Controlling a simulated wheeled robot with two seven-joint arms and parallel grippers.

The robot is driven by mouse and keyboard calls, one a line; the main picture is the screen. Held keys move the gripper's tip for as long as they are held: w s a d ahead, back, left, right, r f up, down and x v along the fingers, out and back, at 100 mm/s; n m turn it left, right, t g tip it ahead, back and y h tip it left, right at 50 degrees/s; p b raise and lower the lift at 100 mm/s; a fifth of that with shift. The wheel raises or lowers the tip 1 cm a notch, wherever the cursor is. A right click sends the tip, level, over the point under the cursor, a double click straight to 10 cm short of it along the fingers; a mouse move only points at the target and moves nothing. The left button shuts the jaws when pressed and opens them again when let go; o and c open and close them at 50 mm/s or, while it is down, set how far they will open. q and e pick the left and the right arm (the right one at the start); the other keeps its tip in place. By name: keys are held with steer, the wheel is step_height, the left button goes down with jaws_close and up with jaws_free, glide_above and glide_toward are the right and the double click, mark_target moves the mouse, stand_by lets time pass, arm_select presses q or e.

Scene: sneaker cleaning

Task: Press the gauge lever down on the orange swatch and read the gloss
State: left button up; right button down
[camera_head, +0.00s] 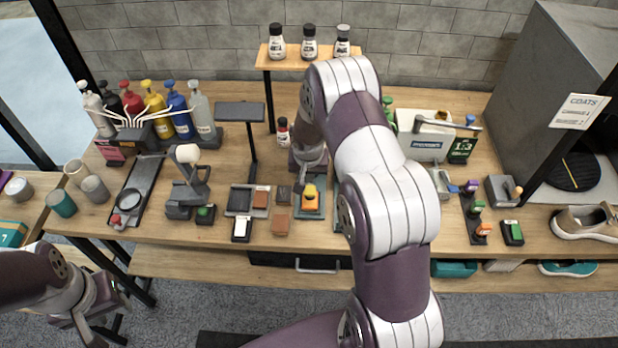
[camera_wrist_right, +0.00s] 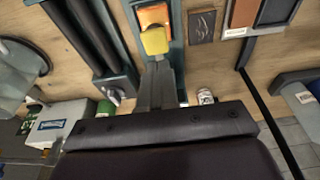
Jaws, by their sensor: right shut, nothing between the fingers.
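The orange swatch (camera_head: 311,201) lies on a slate-blue plate (camera_head: 311,213) near the front middle of the table. In the right wrist view the orange swatch (camera_wrist_right: 153,15) is at the top, partly covered by a yellow pad (camera_wrist_right: 154,41). My right gripper (camera_head: 309,178) is shut and empty, pointing down just behind the swatch. In the wrist view its fingers (camera_wrist_right: 158,66) end at the yellow pad; I cannot tell whether they touch it. A gauge reading is not visible. My left gripper (camera_head: 88,322) is low at the left, off the table; its opening is unclear.
A dark stand (camera_head: 240,112) rises behind. My right arm hides the table right of the swatch.

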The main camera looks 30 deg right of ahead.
mark_target(309, 192)
steer(key=shift+s+a+f, duration=0.1)
steer(key=shift+s+f, duration=0.05)
steer(key=shift+f, duration=0.45)
steer(key=shift+s+a+f, duration=0.15)
steer(key=shift+s+f, duration=0.15)
steer(key=shift+f, duration=0.3)
arm_select(q)
steer(key=shift+s+a+r, duration=0.1)
steer(key=shift+s+r, duration=0.15)
steer(key=shift+r, duration=0.15)
arm_select(e)
steer(key=shift+w+f, duration=0.1)
arm_select(q)
steer(key=shift+w, duration=0.1)
